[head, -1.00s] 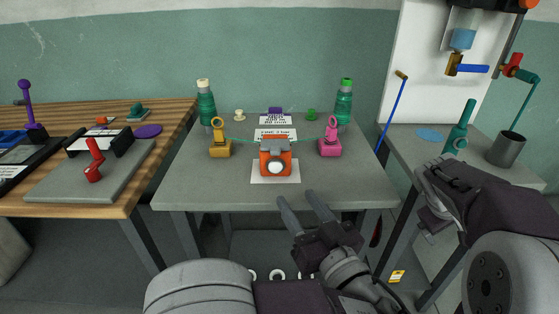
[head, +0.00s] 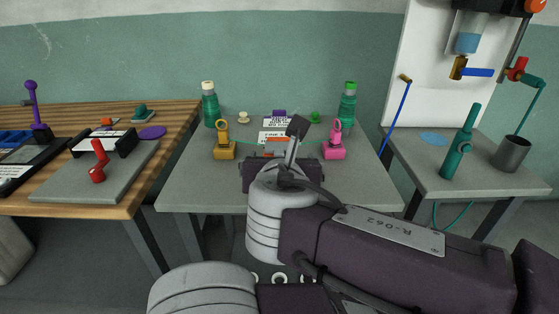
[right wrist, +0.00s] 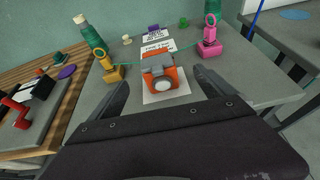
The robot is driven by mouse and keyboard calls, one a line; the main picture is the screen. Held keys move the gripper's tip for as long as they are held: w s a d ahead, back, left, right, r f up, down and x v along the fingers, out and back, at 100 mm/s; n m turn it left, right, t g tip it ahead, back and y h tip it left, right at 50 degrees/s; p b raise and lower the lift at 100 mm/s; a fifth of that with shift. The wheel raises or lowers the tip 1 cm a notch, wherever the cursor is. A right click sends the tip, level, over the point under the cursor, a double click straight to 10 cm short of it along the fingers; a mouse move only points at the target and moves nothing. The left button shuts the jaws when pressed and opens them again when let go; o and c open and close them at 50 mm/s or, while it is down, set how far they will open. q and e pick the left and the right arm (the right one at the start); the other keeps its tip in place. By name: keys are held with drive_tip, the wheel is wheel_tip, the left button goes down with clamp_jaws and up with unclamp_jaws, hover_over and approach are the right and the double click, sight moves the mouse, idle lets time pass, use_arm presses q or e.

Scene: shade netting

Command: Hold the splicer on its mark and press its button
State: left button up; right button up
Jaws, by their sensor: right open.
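The orange splicer (right wrist: 160,74) sits upright on a white sheet (right wrist: 183,88) on the grey table, with a grey top and a pale round disc in a dark ring on its near face. In the head view only a sliver of the splicer (head: 279,148) shows over my right wrist. My right gripper (right wrist: 166,94) is open and empty, its fingers spread to either side in front of the splicer, apart from it. In the head view my right gripper's body hides its fingers. My left gripper is out of view.
A yellow holder (head: 225,148) and a pink holder (head: 333,148) flank the splicer, with a thin green line running to it. A wooden bench (head: 120,200) is left; another grey table (head: 430,170) is right.

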sight(279, 150)
drive_tip(key=x, duration=1.2)
drive_tip(key=shift+s+a+f, duration=0.1)
drive_tip(key=shift+a+f, duration=0.05)
drive_tip(key=shift+a, duration=0.15)
drive_tip(key=c, duration=1.9)
drive_tip(key=shift+c, duration=0.2)
